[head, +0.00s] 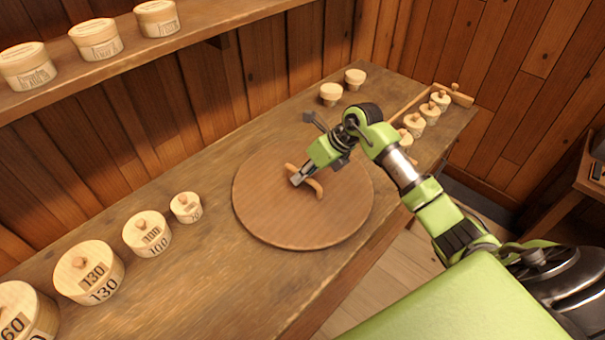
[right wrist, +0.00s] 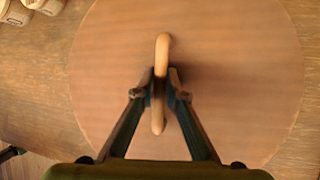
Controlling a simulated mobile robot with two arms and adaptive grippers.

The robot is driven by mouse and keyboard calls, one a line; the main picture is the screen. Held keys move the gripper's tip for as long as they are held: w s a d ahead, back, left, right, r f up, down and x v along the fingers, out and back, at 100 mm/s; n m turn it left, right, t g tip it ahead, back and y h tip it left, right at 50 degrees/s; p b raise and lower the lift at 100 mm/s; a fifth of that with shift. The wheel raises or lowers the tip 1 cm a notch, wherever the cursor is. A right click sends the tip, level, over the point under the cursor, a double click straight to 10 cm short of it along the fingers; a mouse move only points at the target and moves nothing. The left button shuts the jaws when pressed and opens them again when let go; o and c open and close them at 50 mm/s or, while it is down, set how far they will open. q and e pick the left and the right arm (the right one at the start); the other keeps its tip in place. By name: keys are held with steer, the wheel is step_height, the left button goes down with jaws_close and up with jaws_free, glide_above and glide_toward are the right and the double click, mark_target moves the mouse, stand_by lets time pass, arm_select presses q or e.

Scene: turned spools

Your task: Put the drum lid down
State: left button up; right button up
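The drum lid (head: 262,215) is a large round brown wooden disc with a bar handle (head: 318,188) across its middle. It lies flat over the workbench, near the front edge. I cannot tell whether its underside touches the bench. My right gripper (head: 297,180) is at the handle from above. In the right wrist view, the fingers (right wrist: 161,88) sit close on both sides of the handle (right wrist: 161,50) and appear closed on it; the lid (right wrist: 230,70) fills most of that view. My left gripper is not in view.
Several numbered lidded round boxes, such as the 130 one (head: 88,272), stand on the bench (head: 225,275) at left. Two small pots (head: 331,94) stand behind the lid, and several knobbed ones (head: 415,125) at right. A shelf (head: 190,35) with lidded boxes overhangs the back left.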

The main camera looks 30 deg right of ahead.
steer(key=shift+o, duration=0.8)
steer(key=shift+r, duration=0.1)
steer(key=shift+s+d+r, duration=0.15)
steer(key=shift+d+r, duration=0.1)
steer(key=shift+r, duration=0.1)
steer(key=b+v, duration=0.2)
steer(key=v, duration=0.9)
steer(key=shift+s, duration=0.15)
